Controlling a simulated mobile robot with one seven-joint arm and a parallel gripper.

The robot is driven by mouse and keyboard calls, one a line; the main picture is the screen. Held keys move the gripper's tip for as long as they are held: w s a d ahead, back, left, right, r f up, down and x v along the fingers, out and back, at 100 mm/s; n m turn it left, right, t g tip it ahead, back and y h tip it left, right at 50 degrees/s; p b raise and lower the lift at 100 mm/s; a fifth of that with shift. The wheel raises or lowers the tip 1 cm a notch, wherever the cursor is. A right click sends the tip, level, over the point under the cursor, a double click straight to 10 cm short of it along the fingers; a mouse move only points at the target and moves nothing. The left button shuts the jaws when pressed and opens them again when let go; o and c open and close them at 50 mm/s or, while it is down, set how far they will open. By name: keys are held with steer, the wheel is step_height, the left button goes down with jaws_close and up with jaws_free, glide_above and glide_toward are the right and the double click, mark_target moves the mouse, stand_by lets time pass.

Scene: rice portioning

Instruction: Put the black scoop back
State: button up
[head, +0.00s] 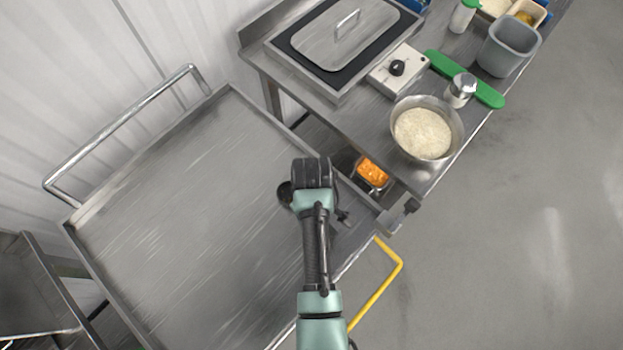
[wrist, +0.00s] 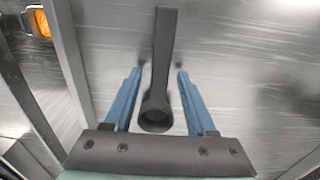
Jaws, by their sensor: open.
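The black scoop (wrist: 163,50) shows in the wrist view as a long flat handle with a round cup at its near end. It is over the grey metal top of the cart (head: 190,220); I cannot tell exactly how it rests there. My gripper (wrist: 160,74) is open, with one blue finger on each side of the scoop and a gap on both sides. In the head view my gripper (head: 312,172) is above the cart's right part, and my arm hides most of what is under it. A dark round piece shows just left of it, perhaps the scoop's cup.
The cart's left and middle are clear.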

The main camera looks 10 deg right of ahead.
step_height(320, 180, up, 12)
steer(key=w+r+m+t, duration=0.1)
steer(key=w+r+t, duration=0.4)
steer(key=r, duration=0.5)
steer(key=w+a+r+m+t+h, duration=0.1)
steer(key=w+r+t, duration=0.3)
steer(key=w+r, duration=0.4)
steer(key=w+r+m+t, duration=0.1)
steer(key=w+r+t, duration=0.35)
steer(key=r, duration=0.65)
step_height(320, 180, up, 17)
steer(key=a+m+t, duration=0.1)
steer(key=m+t, duration=0.1)
steer(key=t, duration=0.4)
steer(key=s+a+r+m+t+y+b, duration=0.1)
steer(key=s+a+r+m+t+b, duration=0.1)
steer(key=s+r+t, duration=0.6)
steer(key=s+r, duration=0.5)
steer(key=r, duration=0.3)
steer(key=shift+a+r, duration=0.15)
steer(key=shift+r, duration=0.1)
steer(key=shift+c, duration=0.3)
